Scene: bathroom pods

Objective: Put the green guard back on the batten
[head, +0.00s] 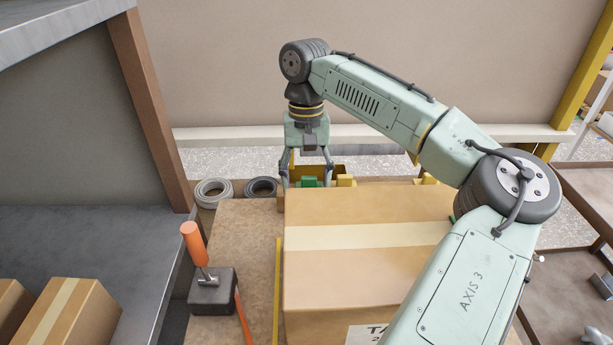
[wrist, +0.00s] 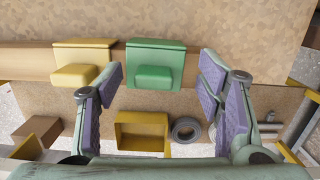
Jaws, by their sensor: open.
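The green guard (wrist: 155,65) is a block with a smaller raised block on one face. In the wrist view it lies at the edge of a brown board, in line with a wooden strip that looks like the batten (wrist: 28,58). I cannot tell whether it is seated on it. It also shows in the head view (head: 310,182), partly hidden behind a cardboard box. My gripper (head: 307,181) is open and points down over the green guard. In the wrist view its fingers (wrist: 161,78) stand either side of it, apart from it, with nothing between them held.
A similar yellow guard (wrist: 80,66) sits close beside the green one. A yellow bin (wrist: 141,131) and grey coils (wrist: 187,128) lie beyond the strip. A large cardboard box (head: 350,240) stands in front. An orange-handled tool (head: 195,245) stands left of it.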

